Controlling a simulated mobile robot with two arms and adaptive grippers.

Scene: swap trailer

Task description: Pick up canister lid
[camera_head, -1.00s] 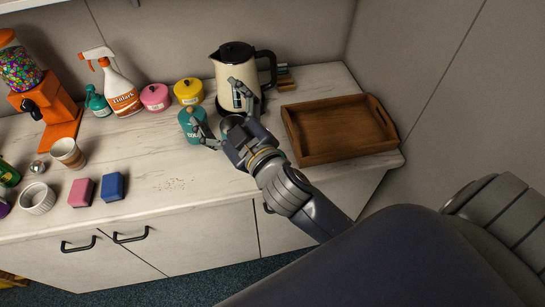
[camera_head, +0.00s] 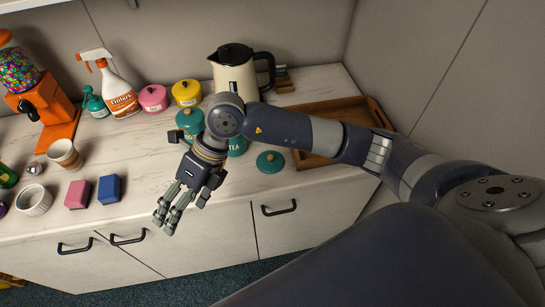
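A teal lid (camera_head: 271,161) with a small knob lies on the counter in front of the wooden tray. A teal canister marked TEA (camera_head: 237,146) stands left of it, partly hidden by my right arm; its top is hidden. Another teal canister (camera_head: 190,120) with its lid on stands just behind my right wrist. My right gripper (camera_head: 167,222) points down and left over the counter's front edge, well left of the loose lid. Its fingers look close together with nothing seen between them, but how far they are open is unclear. My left gripper is out of view.
A kettle (camera_head: 234,76) and a wooden tray (camera_head: 360,112) stand behind the lid. Pink (camera_head: 153,99) and yellow (camera_head: 187,94) canisters and a spray bottle (camera_head: 121,90) line the back. Pink (camera_head: 79,194) and blue (camera_head: 110,188) sponges lie left of my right gripper.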

